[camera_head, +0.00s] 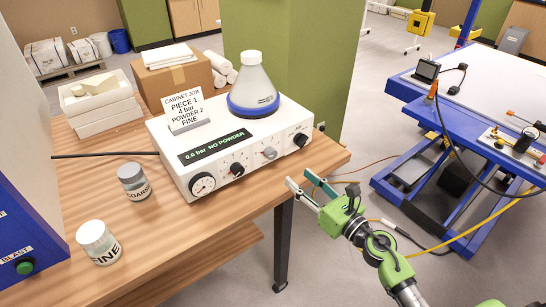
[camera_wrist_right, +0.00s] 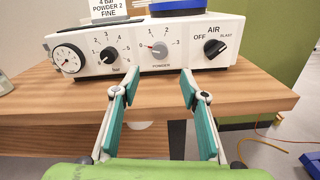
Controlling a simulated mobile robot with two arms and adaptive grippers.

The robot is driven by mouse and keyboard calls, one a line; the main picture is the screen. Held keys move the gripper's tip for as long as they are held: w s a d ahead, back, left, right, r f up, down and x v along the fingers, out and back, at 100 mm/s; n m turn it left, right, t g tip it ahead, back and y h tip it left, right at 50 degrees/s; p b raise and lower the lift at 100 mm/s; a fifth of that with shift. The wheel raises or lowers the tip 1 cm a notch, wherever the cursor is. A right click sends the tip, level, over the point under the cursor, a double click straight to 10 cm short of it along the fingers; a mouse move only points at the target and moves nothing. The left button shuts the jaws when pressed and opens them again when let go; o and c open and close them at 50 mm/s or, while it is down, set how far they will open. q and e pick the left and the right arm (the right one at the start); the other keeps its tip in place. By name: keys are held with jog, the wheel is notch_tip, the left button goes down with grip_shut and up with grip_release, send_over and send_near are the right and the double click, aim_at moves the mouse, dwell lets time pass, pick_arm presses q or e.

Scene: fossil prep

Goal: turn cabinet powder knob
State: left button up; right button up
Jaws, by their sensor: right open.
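The white control cabinet (camera_head: 228,140) stands on the wooden table, its display reading 0.0 bar and NO POWDER. Its grey powder knob (camera_head: 269,153) sits between the black bar knob (camera_head: 236,169) and the larger black air knob (camera_head: 300,139). In the right wrist view the powder knob (camera_wrist_right: 159,49) is centred, with a red mark on its left side and a scale around it. My right gripper (camera_head: 304,184) is open and empty in front of the cabinet, apart from it; in the wrist view its fingers (camera_wrist_right: 159,80) straddle the line toward the powder knob. My left gripper is not in view.
A card (camera_head: 183,110) on the cabinet reads PIECE 1, 4 bar, POWDER 2, FINE. A flask (camera_head: 251,84) stands on top. COARSE (camera_head: 132,182) and FINE (camera_head: 98,241) jars stand left on the table. A gauge (camera_head: 203,184) is at the panel's left.

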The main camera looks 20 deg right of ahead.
aim_at(273, 156)
jog(key=p+x, duration=0.1)
jog(key=x, duration=1.1)
jog(key=shift+w+a+f+p, duration=0.1)
jog(key=shift+p, duration=0.25)
jog(key=c, duration=1.1)
